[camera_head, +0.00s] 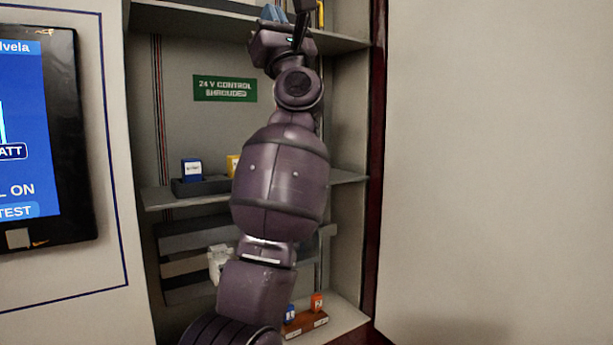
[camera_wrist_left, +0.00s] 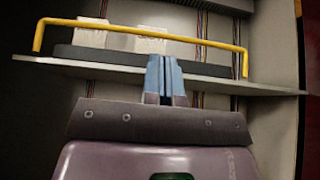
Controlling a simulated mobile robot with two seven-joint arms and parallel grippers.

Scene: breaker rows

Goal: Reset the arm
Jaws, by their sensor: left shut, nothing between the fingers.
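My left arm rises through the middle of the head view, in front of an open cabinet. My left gripper (camera_head: 272,13) is at the top edge of that view, by the upper shelf (camera_head: 190,14). In the wrist view its blue fingers (camera_wrist_left: 163,68) are together, with nothing between them. They point toward the edge of a shelf (camera_wrist_left: 210,80), just below a yellow rail (camera_wrist_left: 150,29). I cannot tell whether they touch the shelf. My right gripper is in neither view.
Two pale blocks (camera_wrist_left: 93,35) stand behind the rail. The middle shelf (camera_head: 160,198) holds a blue block (camera_head: 191,169) and a partly hidden yellow one (camera_head: 233,165). An orange block (camera_head: 317,301) is below. A screen (camera_head: 35,140) is left; a bare wall (camera_head: 490,170) is right.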

